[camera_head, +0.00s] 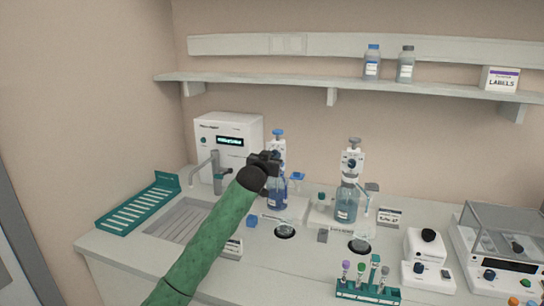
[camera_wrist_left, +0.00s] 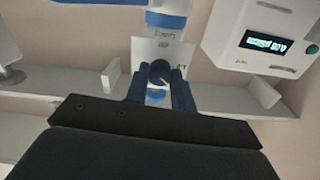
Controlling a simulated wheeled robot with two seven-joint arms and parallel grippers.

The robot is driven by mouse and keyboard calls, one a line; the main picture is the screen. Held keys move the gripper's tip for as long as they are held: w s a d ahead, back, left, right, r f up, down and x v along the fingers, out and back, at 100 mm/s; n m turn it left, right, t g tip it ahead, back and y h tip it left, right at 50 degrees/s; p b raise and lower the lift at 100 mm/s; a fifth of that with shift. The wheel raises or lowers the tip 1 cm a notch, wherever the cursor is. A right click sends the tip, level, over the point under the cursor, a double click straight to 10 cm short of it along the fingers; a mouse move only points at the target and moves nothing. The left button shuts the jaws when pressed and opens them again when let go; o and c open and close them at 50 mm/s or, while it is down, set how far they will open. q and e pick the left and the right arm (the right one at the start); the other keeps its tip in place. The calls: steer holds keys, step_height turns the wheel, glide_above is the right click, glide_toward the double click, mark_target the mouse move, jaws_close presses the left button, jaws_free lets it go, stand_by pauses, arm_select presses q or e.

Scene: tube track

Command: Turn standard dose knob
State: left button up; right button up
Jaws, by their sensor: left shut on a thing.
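My left gripper (camera_head: 268,160) is at the front of the left bottle-top dispenser, which has a blue plunger cap (camera_head: 277,133) and stands on a blue bottle (camera_head: 277,190). In the left wrist view, the two dark blue fingers (camera_wrist_left: 159,88) are on either side of a round dark knob (camera_wrist_left: 160,73) on the dispenser's white face plate (camera_wrist_left: 178,50), shut on it. In the head view the gripper hides this knob. A second dispenser (camera_head: 352,160) with its own dark knob stands to the right on a paler bottle (camera_head: 346,203). My right gripper is not in view.
A white water unit (camera_head: 228,140) with a lit display and a grey tap (camera_head: 216,172) stand left of the gripper. A tube rack (camera_head: 367,290), a small white device (camera_head: 428,262) and a balance (camera_head: 500,250) crowd the right. A shelf (camera_head: 290,82) runs above.

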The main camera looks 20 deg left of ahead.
arm_select(q)
steer(key=m+p, duration=0.3)
steer(key=m, duration=0.5)
steer(key=shift+r, duration=0.2)
steer(key=m+p, duration=0.4)
steer(key=m, duration=0.7)
steer(key=shift+f+m+p, duration=0.25)
steer(key=shift+m+p, duration=0.7)
steer(key=shift+m, duration=0.65)
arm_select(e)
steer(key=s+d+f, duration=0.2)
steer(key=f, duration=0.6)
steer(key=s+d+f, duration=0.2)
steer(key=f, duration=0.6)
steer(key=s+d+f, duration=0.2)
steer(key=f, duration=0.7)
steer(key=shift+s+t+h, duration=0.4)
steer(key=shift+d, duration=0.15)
arm_select(q)
steer(key=o, duration=1)
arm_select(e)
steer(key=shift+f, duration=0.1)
